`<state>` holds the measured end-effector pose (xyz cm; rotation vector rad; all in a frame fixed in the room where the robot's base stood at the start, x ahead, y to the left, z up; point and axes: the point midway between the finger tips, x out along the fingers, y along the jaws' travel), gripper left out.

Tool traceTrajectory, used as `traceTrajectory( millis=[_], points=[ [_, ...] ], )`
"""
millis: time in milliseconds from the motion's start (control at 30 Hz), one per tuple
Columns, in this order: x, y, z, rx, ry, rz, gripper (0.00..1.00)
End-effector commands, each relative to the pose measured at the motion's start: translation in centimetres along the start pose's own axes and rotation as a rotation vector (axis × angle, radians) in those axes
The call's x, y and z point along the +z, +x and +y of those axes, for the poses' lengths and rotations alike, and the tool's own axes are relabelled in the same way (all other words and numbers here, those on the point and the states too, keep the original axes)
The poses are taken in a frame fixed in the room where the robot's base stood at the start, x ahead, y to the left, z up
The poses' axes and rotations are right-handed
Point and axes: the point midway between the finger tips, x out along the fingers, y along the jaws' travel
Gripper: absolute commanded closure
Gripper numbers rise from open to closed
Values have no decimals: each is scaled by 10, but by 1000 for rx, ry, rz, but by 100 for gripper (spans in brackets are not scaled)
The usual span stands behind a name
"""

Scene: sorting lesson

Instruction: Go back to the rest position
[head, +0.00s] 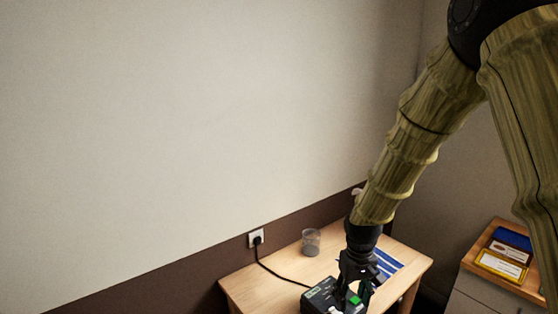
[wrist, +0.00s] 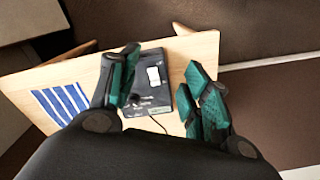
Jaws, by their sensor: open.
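My gripper (head: 359,290) reaches down over the wooden table (head: 285,272) in the head view. In the wrist view my gripper (wrist: 160,85) has its two teal-padded fingers spread apart, with nothing between the pads. Beyond the fingertips, a dark box-like device (wrist: 155,98) with a white switch lies on the table. The device also shows at the lower edge of the head view (head: 318,297), partly cut off and partly behind my gripper. I cannot tell whether the fingers touch it.
A clear cup (head: 311,242) stands at the table's back. A blue-striped sheet (head: 389,265) lies right of my gripper. A black cable (head: 275,272) runs from the wall socket (head: 256,238) to the table. A cabinet with a wooden tray (head: 476,262) of coloured items stands at right.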

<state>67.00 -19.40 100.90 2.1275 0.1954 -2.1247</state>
Motion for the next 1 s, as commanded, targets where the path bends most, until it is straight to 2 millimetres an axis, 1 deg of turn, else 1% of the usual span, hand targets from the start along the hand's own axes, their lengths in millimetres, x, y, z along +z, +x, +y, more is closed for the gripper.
traceTrajectory(
  millis=[367,567,667,767,900,1000],
  points=[
    [15,37,-3,-12,12,-3,52],
    [29,67,-4,-20,24,-3,52],
    [40,88,-6,-26,32,-4,52],
    [55,113,-8,-32,44,-5,52],
    [83,153,-11,-41,66,-4,52],
    [105,180,-14,-45,80,-4,52]
  ],
)
